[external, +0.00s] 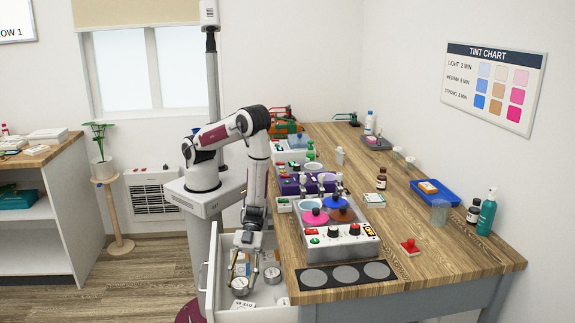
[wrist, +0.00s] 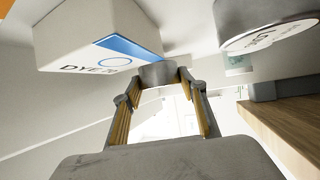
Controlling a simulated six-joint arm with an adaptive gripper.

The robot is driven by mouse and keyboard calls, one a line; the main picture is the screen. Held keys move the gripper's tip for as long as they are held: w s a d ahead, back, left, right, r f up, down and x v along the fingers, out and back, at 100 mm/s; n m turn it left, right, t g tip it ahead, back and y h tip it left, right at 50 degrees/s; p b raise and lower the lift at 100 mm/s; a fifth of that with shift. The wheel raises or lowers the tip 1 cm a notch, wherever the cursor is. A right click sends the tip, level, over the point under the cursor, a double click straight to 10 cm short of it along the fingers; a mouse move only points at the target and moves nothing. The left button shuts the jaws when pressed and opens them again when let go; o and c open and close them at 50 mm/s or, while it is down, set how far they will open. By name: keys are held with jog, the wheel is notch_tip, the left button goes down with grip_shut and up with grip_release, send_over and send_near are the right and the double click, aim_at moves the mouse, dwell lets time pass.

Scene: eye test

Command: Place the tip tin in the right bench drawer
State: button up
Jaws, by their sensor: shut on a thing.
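My gripper (external: 242,272) reaches down into the open white drawer (external: 211,290) of the right bench. It is shut on a small round grey tin (external: 240,284), seemingly the tip tin. In the wrist view the tin (wrist: 158,74) shows between the fingertips (wrist: 160,82); its label is not readable there. I cannot tell whether it touches the drawer floor. A second round tin (external: 272,275) lies to its right in the drawer; it also shows at the upper right of the wrist view (wrist: 262,22).
A white dye box (external: 243,304) lies in front of the held tin in the drawer; it is close in the wrist view (wrist: 90,35). The bench edge (wrist: 285,125) borders the drawer. The bench top carries a control unit (external: 340,247) and a blue tray (external: 435,192).

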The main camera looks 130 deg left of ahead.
jog(key=o, duration=1.1)
jog(key=shift+r, duration=0.2)
jog(key=shift+r, duration=0.45)
jog(key=v, duration=0.5)
jog(key=shift+a, duration=0.1)
notch_tip(320, 180, up, 7)
dwell(0.5)
